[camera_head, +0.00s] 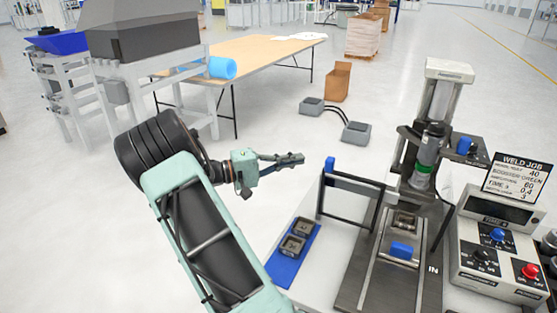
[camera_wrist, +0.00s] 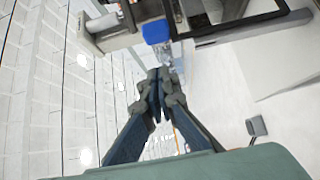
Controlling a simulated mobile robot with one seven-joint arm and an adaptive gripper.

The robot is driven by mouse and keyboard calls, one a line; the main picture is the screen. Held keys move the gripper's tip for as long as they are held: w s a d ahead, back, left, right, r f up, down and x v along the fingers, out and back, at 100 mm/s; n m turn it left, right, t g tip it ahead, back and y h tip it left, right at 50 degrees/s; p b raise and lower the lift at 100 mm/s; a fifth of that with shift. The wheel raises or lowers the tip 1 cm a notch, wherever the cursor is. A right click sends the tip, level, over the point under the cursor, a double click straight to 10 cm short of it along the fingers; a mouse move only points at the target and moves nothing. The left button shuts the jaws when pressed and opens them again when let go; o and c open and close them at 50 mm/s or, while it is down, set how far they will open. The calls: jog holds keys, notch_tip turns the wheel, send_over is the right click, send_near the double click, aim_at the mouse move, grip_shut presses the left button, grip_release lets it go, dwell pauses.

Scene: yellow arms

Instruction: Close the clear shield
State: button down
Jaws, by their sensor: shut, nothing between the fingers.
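The clear shield has a dark frame (camera_head: 360,187) that stands raised at the left side of the weld fixture (camera_head: 385,275). Its see-through pane is hard to make out. A blue knob (camera_head: 330,163) sits on the frame's far left corner. My gripper (camera_head: 301,159) is shut and empty, a little to the left of the knob and apart from it. In the wrist view, the shut fingertips (camera_wrist: 160,74) point toward the blue knob (camera_wrist: 156,32), with a dark frame bar (camera_wrist: 245,27) to its right.
The press column (camera_head: 440,105) stands behind the fixture. A control box (camera_head: 500,245) with a sign is at the right. A blue tray (camera_head: 283,271) with two dark parts lies left of the fixture. The floor left of the bench is clear near my gripper.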

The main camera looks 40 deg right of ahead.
jog(key=s+d+p, duration=0.1)
jog(key=s+d, duration=0.2)
jog(key=s, duration=0.1)
jog(key=shift+d, duration=0.2)
jog(key=s+d+b, duration=0.2)
jog(key=s+d, duration=0.2)
jog(key=s, duration=0.4)
jog(key=s+d+b, duration=0.3)
jog(key=s+d, duration=0.1)
jog(key=s, duration=0.4)
jog(key=shift+s+d, duration=0.15)
jog(key=shift+r, duration=0.1)
